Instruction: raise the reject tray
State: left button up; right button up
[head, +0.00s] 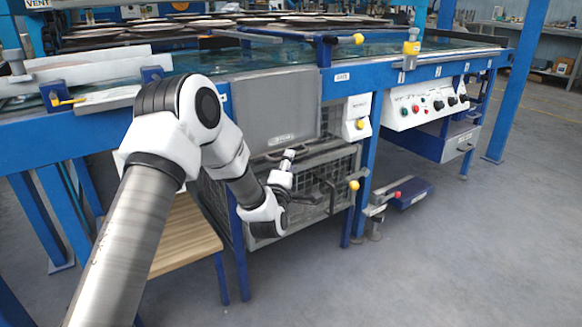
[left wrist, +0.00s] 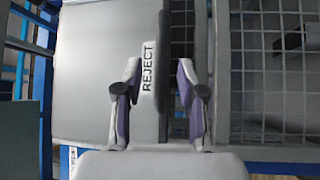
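My left gripper (head: 289,157) is just below the panel's lower edge, in front of the mesh. In the left wrist view the gripper (left wrist: 158,82) has its fingers apart, with the lip lying between or beyond them; contact is not clear. My right gripper is out of view.
A wire mesh basket (head: 335,178) sits below the panel; its mesh fills the right of the left wrist view. A white box with a yellow knob (head: 360,124) stands right of the panel. A wooden board (head: 185,235) lies low on the left.

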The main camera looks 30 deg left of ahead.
pick_arm(q)
jog(key=b+x, duration=0.1)
jog(key=x, duration=0.3)
jog(key=shift+w+f, duration=0.15)
grip_shut()
